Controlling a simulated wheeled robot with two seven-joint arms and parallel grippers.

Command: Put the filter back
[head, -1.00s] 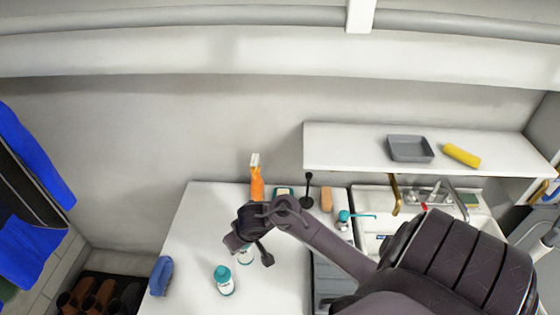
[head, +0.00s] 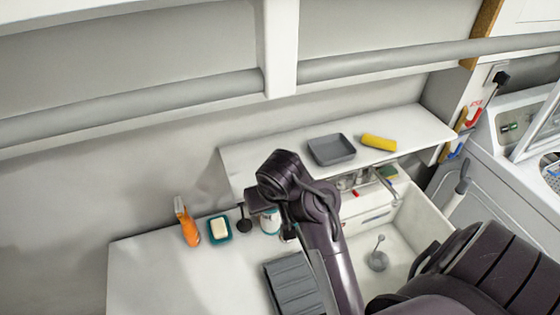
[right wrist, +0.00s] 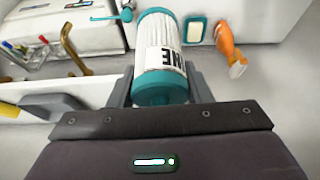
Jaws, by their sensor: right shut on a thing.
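The filter, a white pleated cylinder (right wrist: 160,42) with teal ends and dark lettering, is held between the two fingers of my right gripper (right wrist: 160,80) in the right wrist view. My right gripper is shut on it. In the head view, my right gripper (head: 266,207) is over the back of the white counter, in front of the shelf, with a bit of the white and teal filter (head: 270,224) showing beneath it. My arm hides much of the gripper and the area behind it. My left gripper is not in view.
A white shelf (head: 240,163) above the counter holds a grey tray (head: 331,149) and a yellow roll (head: 378,142). An orange spray bottle (head: 187,223) and a teal soap dish (head: 219,229) stand on the counter (head: 150,275). A white sink (head: 400,235) is to the right.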

